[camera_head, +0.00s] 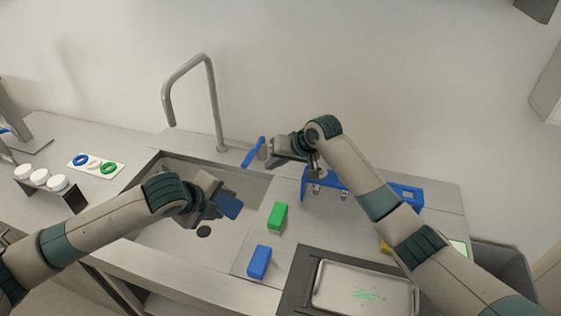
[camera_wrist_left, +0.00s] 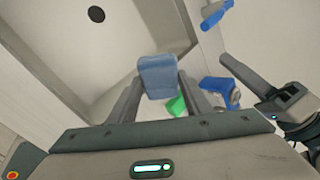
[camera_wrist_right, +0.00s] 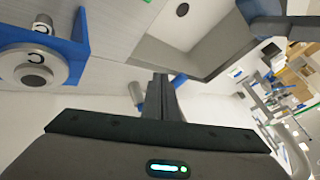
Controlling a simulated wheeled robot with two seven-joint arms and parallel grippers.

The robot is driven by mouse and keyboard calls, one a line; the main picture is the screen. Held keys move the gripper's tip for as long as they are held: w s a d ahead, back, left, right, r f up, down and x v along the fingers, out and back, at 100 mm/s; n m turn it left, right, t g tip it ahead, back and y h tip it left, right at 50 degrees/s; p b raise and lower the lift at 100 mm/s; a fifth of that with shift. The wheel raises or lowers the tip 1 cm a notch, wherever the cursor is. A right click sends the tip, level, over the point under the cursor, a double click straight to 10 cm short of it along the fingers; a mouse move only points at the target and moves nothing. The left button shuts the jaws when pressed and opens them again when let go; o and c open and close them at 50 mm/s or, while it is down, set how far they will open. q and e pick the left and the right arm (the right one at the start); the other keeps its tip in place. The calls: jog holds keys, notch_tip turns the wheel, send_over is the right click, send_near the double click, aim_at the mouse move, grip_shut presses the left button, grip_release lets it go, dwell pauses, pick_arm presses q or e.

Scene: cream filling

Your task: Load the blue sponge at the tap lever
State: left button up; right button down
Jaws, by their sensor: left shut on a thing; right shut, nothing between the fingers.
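My left gripper (camera_head: 222,204) is shut on a blue sponge (camera_head: 230,206) and holds it over the sink (camera_head: 160,235). The sponge also shows between the fingers in the left wrist view (camera_wrist_left: 158,77). The tap lever (camera_head: 254,153) is a blue handle on a grey base behind the sink's right end; it also shows in the left wrist view (camera_wrist_left: 215,13). My right gripper (camera_head: 276,154) is shut and empty, close to the right of the lever. In the right wrist view the closed fingers (camera_wrist_right: 161,85) partly cover the lever area. Contact with the lever cannot be told.
A green block (camera_head: 278,216) and another blue block (camera_head: 259,262) lie on the counter right of the sink. A metal tray (camera_head: 365,290) is at front right. A blue rack (camera_head: 405,195) stands beneath my right arm. A tall faucet (camera_head: 212,105) rises behind the sink.

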pick_arm(q)
jog(key=shift+s+d+f+b, duration=0.15)
jog(key=shift+d+f+b, duration=0.15)
jog(key=shift+f+b, duration=0.3)
jog(key=shift+a+f, duration=0.15)
jog(key=shift+f, duration=0.1)
pick_arm(e)
jog(key=v, duration=0.6)
jog(key=shift+s+a, duration=0.35)
jog(key=shift+s, duration=0.05)
jog(key=shift+f, duration=0.15)
jog(key=shift+s, duration=0.1)
